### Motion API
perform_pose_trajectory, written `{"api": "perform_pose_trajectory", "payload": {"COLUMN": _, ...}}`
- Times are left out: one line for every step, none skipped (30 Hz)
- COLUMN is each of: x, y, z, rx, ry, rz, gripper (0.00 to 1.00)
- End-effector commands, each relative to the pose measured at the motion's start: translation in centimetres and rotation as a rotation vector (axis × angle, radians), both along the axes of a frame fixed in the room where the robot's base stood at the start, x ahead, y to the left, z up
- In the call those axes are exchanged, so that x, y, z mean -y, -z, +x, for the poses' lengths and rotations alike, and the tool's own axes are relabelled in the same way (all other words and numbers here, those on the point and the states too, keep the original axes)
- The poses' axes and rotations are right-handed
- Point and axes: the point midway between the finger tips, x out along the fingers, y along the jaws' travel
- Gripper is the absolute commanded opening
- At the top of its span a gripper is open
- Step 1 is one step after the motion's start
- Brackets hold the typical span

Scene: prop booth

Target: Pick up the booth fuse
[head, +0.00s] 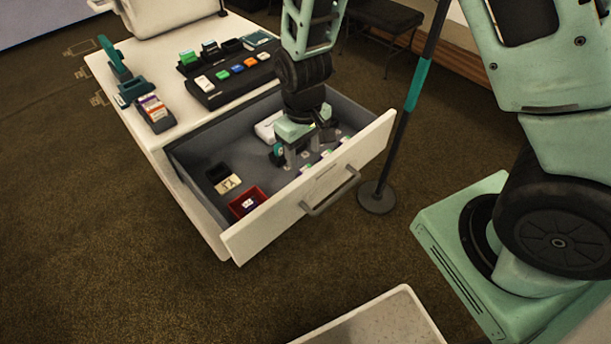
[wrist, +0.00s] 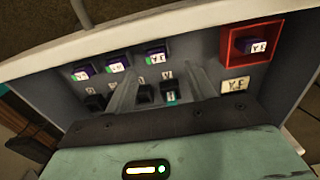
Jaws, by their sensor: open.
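My gripper (head: 306,152) is inside the open drawer (head: 352,158), pointing down with its fingers apart and nothing clearly held. A small dark purple block with a white label, a likely fuse (head: 249,204), lies in a red tray (head: 262,194) at the drawer's near left; it also shows at the upper right of the wrist view (wrist: 250,46). Similar labelled blocks (wrist: 115,64) stand in a row along the drawer front. I cannot tell which block is the booth fuse.
A white marked card (head: 228,184) lies beside a dark recess in the drawer. The cabinet top holds a black button panel (head: 232,82) and a card holder (head: 155,113). A black pole with a round base (head: 377,198) stands right of the drawer.

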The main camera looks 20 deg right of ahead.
Motion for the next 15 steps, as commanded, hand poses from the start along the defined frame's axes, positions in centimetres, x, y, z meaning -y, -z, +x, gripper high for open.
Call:
{"api": "perform_pose_trajectory", "payload": {"x": 0.0, "y": 0.4, "z": 0.0, "rx": -0.001, "ry": 0.0, "rz": 0.0, "gripper": 0.55}}
{"api": "perform_pose_trajectory", "payload": {"x": 0.0, "y": 0.5, "z": 0.0, "rx": -0.001, "ry": 0.0, "rz": 0.0, "gripper": 0.55}}
{"api": "perform_pose_trajectory", "payload": {"x": 0.1, "y": 0.7, "z": 0.0, "rx": -0.001, "ry": 0.0, "rz": 0.0, "gripper": 0.55}}
{"api": "perform_pose_trajectory", "payload": {"x": 0.1, "y": 0.9, "z": 0.0, "rx": -0.001, "ry": 0.001, "rz": 0.0, "gripper": 0.55}}
{"api": "perform_pose_trajectory", "payload": {"x": 0.1, "y": 1.1, "z": 0.0, "rx": -0.001, "ry": 0.001, "rz": 0.0, "gripper": 0.55}}
{"api": "perform_pose_trajectory", "payload": {"x": 0.3, "y": 1.6, "z": 0.1, "rx": -0.001, "ry": 0.002, "rz": 0.0, "gripper": 0.55}}
{"api": "perform_pose_trajectory", "payload": {"x": 0.4, "y": 2.0, "z": 0.1, "rx": -0.002, "ry": 0.003, "rz": -0.001, "gripper": 0.55}}
{"api": "perform_pose_trajectory", "payload": {"x": 0.5, "y": 2.5, "z": 0.1, "rx": -0.004, "ry": 0.004, "rz": -0.001, "gripper": 0.55}}
{"api": "perform_pose_trajectory", "payload": {"x": 0.6, "y": 3.1, "z": 0.2, "rx": -0.003, "ry": 0.003, "rz": -0.001, "gripper": 0.55}}
{"api": "perform_pose_trajectory", "payload": {"x": 0.7, "y": 3.6, "z": 0.3, "rx": -0.003, "ry": 0.002, "rz": -0.001, "gripper": 0.55}}
{"api": "perform_pose_trajectory", "payload": {"x": 0.8, "y": 4.0, "z": 0.3, "rx": -0.004, "ry": 0.002, "rz": -0.001, "gripper": 0.55}}
{"api": "perform_pose_trajectory", "payload": {"x": 0.8, "y": 4.5, "z": 0.3, "rx": -0.003, "ry": 0.001, "rz": 0.0, "gripper": 0.55}}
{"api": "perform_pose_trajectory", "payload": {"x": 0.7, "y": 4.9, "z": 0.3, "rx": -0.003, "ry": 0.001, "rz": 0.0, "gripper": 0.55}}
{"api": "perform_pose_trajectory", "payload": {"x": 0.7, "y": 5.2, "z": 0.3, "rx": -0.003, "ry": 0.001, "rz": 0.0, "gripper": 0.55}}
{"api": "perform_pose_trajectory", "payload": {"x": 0.7, "y": 5.5, "z": 0.3, "rx": -0.002, "ry": 0.001, "rz": 0.0, "gripper": 0.55}}
